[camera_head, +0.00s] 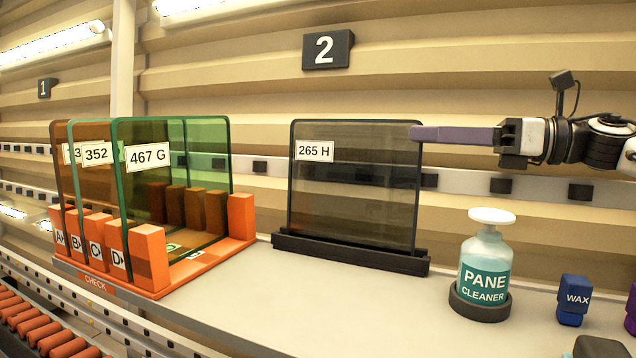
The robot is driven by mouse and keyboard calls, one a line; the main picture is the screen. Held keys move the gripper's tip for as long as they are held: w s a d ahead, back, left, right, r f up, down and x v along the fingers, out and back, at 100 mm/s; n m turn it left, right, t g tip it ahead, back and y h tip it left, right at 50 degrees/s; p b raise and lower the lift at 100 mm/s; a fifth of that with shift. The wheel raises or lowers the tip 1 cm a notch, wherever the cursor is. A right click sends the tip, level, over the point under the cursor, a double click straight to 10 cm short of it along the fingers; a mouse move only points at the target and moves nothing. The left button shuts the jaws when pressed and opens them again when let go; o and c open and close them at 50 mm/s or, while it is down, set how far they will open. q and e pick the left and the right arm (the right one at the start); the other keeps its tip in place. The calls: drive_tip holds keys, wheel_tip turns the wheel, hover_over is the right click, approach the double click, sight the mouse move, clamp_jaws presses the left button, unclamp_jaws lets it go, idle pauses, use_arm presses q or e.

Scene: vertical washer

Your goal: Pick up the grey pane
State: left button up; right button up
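The grey pane (350,205) stands upright in the middle of the counter, with a dark frame and a white label reading "265 H". Its lower edge sits in a black base (350,254). My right gripper (418,133) reaches in from the right, level with the pane's upper part. Its purple finger overlaps the pane's upper right edge in the picture. Only one finger shows, seen from the side, so I cannot tell whether it touches the pane or whether the gripper is open or shut. My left gripper is not in view.
An orange rack (240,215) at left holds several brown and green panes. A pane cleaner bottle (485,262) stands in a dark ring right of the grey pane. Rollers (40,325) lie at lower left. The counter's front middle is clear.

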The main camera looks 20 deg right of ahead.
sight(398, 134)
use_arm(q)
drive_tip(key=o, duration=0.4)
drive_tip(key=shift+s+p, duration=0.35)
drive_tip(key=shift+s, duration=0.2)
use_arm(e)
drive_tip(key=x, duration=0.3)
drive_tip(key=shift+w+f, duration=0.1)
drive_tip(key=shift+f, duration=0.05)
drive_tip(key=shift+w+a, duration=0.45)
drive_tip(key=shift+a, duration=0.15)
drive_tip(key=shift+w+a, duration=0.25)
drive_tip(key=shift+w, duration=0.15)
drive_tip(key=p+x, duration=0.1)
drive_tip(key=x, duration=0.3)
drive_tip(key=shift+s+a+f, duration=0.1)
drive_tip(key=shift+a+f, duration=0.05)
drive_tip(key=shift+f, duration=0.05)
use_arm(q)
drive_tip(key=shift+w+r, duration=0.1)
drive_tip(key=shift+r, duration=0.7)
use_arm(e)
drive_tip(key=shift+w+a, duration=0.3)
drive_tip(key=shift+w, duration=0.1)
